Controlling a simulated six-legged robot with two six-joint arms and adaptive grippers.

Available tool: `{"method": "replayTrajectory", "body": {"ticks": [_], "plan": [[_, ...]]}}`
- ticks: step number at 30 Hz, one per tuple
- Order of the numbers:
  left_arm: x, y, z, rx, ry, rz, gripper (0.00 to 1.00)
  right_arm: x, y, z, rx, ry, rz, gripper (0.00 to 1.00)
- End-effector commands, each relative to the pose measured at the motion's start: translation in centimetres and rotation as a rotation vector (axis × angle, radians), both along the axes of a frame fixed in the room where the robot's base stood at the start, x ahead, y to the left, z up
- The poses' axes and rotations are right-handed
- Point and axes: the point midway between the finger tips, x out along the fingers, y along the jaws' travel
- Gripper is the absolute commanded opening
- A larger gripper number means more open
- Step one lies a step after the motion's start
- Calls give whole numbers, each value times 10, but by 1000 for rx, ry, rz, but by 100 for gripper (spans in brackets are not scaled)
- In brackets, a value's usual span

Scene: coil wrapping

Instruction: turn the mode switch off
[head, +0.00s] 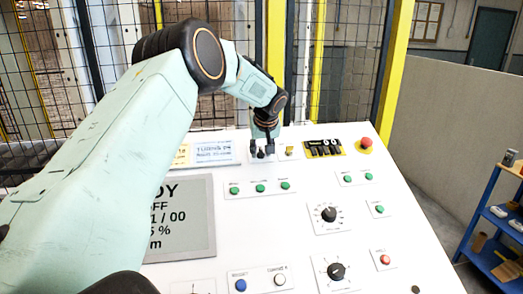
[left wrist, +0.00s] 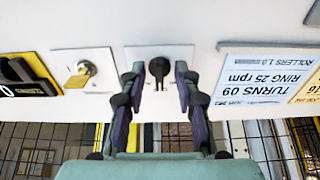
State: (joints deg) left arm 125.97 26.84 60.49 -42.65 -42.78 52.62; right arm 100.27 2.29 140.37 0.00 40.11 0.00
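The mode switch appears to be the small black rotary knob (left wrist: 159,66) on a white plate in the left wrist view; I see no readable label on it. Its handle stands in line with the fingers. In the head view the knob (head: 261,154) is small and partly hidden by my gripper. My left gripper (head: 262,149) is at the top edge of the white panel. In the left wrist view its two fingers (left wrist: 159,76) stand on either side of the knob, with a visible gap on each side. My right gripper is not in view.
A yellow key switch (left wrist: 78,77) sits close beside the knob. A red mushroom button (head: 366,142) is at the panel's upper right. The display (head: 180,218), partly hidden by my arm, reads OFF on one line. A wire fence stands behind the panel (head: 300,185).

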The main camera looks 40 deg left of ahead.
Motion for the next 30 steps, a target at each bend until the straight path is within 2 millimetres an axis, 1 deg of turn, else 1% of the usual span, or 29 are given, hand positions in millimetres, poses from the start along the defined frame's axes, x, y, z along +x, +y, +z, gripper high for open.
{"method": "replayTrajectory", "body": {"ticks": [5,8,11,18,21,27,30], "plan": [[1,0,2,1,-4,0,32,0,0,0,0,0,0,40],[-1,-3,9,1,-5,-1,32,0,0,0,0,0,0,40],[-5,-8,22,0,-6,-2,32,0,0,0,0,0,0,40],[-20,-27,66,1,-5,-2,32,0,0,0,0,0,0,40],[-26,-34,81,1,-5,-1,32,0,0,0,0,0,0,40],[-33,-43,101,1,-2,0,32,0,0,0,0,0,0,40],[-35,-45,104,1,0,-1,32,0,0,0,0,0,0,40]]}}
